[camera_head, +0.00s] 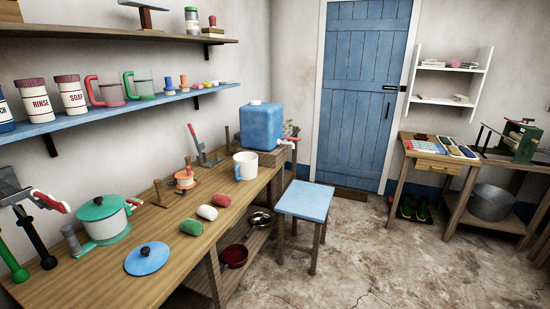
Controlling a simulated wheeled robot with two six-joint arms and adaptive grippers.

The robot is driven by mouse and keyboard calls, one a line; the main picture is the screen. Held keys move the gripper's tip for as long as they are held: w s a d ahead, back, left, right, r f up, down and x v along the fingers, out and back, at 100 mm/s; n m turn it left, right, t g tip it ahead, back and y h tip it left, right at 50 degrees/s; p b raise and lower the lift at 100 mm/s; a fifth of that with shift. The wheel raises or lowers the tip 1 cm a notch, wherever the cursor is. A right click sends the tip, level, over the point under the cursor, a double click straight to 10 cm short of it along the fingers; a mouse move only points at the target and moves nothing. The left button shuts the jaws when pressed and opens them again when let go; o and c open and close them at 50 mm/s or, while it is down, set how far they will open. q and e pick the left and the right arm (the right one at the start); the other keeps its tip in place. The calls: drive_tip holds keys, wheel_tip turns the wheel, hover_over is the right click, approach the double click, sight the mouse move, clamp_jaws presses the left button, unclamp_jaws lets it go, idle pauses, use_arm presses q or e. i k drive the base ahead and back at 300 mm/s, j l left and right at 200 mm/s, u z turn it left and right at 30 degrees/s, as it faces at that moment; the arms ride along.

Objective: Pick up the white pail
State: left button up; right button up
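A white, mug-shaped vessel (245,165) with a blue side handle stands upright on the wooden bench, near its far right end; it is the only thing in view that matches the white pail. Its handle is on its left side. It stands just in front of the blue water container. Neither of my grippers is in view, and nothing touches the vessel.
The blue water container (261,125) has a red-handled tap on its right. Red, white and green lumps (207,212), a green-lidded pot (103,219) and a blue lid (147,258) lie on the bench (190,262). A blue-topped stool (305,201) stands beside it. The floor right of the stool is clear.

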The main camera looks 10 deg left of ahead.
sight(246, 163)
drive_tip(key=i+l+u, duration=0.15)
drive_tip(key=i+u, duration=0.25)
drive_tip(key=i+l+u, duration=0.2)
drive_tip(key=u, duration=0.15)
drive_tip(key=i+l+u, duration=0.25)
drive_tip(key=l+u, duration=0.15)
drive_tip(key=i+l+u, duration=0.15)
drive_tip(key=l+u, duration=0.25)
drive_tip(key=i+l+u, duration=0.15)
drive_tip(key=l+u, duration=0.6)
drive_tip(key=l, duration=0.2)
